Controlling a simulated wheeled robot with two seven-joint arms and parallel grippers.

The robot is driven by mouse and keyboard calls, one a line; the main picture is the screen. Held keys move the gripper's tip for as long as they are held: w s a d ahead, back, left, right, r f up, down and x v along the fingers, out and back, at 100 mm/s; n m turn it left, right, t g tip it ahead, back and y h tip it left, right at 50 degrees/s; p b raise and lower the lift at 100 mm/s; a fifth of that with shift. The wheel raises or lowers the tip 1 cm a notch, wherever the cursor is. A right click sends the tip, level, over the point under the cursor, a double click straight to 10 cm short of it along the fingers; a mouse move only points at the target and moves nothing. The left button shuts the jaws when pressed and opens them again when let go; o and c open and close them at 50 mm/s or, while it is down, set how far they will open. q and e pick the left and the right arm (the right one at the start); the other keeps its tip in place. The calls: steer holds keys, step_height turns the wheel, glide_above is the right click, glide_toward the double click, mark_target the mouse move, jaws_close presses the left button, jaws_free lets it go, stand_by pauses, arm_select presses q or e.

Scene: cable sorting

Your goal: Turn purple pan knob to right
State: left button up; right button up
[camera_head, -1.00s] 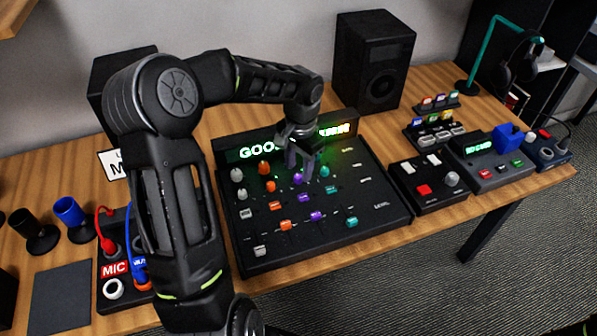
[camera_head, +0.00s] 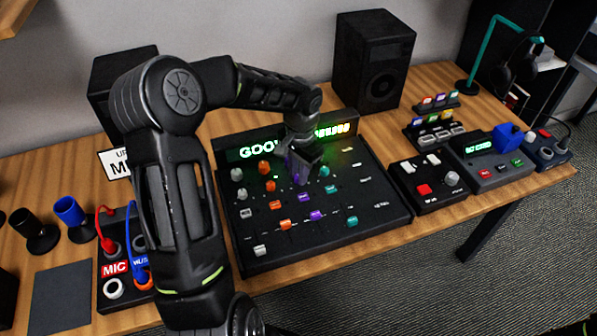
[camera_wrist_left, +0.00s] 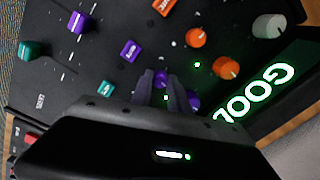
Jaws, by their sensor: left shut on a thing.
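The mixer board (camera_head: 366,214) lies on the table with columns of white, orange, purple and teal knobs and caps. My left gripper (camera_head: 301,180) is low over the purple column and hides its upper knobs in the head view. In the left wrist view the fingers of my left gripper (camera_wrist_left: 166,88) are closed around a purple knob (camera_wrist_left: 161,79), which is mostly hidden between them. Another purple knob (camera_wrist_left: 194,99) shows just beside the fingers. Purple caps lie further down the column, one of them (camera_wrist_left: 131,50) near the fingers. My right gripper is not in view.
A lit green display (camera_head: 262,150) stands along the board's back edge. Teal (camera_head: 324,172) and orange (camera_head: 270,186) knobs flank the purple column. A black speaker (camera_head: 373,62) stands behind. A box with a red button (camera_head: 424,190) sits to the right.

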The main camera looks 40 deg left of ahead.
arm_select(q)
steer(key=shift+m, duration=0.3)
jaws_close()
steer(key=m+p, duration=0.1)
steer(key=m, duration=0.3)
steer(key=shift+r, duration=0.1)
steer(key=m+p, duration=0.2)
steer(key=m, duration=0.2)
steer(key=m+p, duration=0.2)
steer(key=m, duration=0.3)
steer(key=shift+t, duration=0.3)
steer(key=shift+m+h+p, duration=0.3)
steer(key=shift+m+p, duration=0.5)
steer(key=shift+m, duration=1.4)
steer(key=o, duration=0.9)
jaws_free()
